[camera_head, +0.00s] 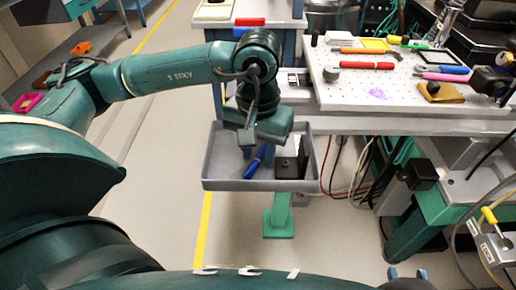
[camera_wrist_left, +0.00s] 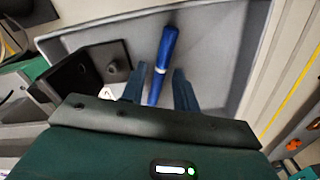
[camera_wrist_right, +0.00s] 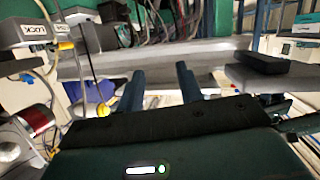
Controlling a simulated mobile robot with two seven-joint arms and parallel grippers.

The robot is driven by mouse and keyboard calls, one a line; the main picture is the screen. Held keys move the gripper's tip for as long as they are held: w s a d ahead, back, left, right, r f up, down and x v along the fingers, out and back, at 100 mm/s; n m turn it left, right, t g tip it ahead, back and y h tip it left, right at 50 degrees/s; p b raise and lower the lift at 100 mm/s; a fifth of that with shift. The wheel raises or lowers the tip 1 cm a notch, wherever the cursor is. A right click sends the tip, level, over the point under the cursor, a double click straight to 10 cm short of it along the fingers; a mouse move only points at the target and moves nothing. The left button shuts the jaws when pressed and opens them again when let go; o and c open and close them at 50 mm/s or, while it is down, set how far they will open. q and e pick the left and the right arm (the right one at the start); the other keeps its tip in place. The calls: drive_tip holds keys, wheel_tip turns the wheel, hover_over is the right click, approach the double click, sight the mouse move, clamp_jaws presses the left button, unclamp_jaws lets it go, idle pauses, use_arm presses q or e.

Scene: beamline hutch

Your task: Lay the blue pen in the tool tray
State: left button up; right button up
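The blue pen (camera_head: 256,160) lies in the grey tool tray (camera_head: 228,185), tilted across its floor near the middle. My left gripper (camera_head: 249,142) is over the tray, pointing down. In the left wrist view the blue pen (camera_wrist_left: 163,62) lies between the two fingers, with a gap on each side, so the gripper is open. The pen's near end is at the fingers and its thick blue end points to the tray's far wall. My right gripper (camera_wrist_right: 160,78) is open and empty in the right wrist view, away from the tray.
A black bracket-like block (camera_wrist_left: 85,70) stands in the tray beside the pen. Above right, a perforated board (camera_head: 400,85) holds several tools.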

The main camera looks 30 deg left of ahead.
sight(258, 157)
use_arm(q)
drive_tip(key=shift+o, duration=0.3)
drive_tip(key=shift+r, duration=0.15)
use_arm(e)
drive_tip(key=shift+r, duration=0.1)
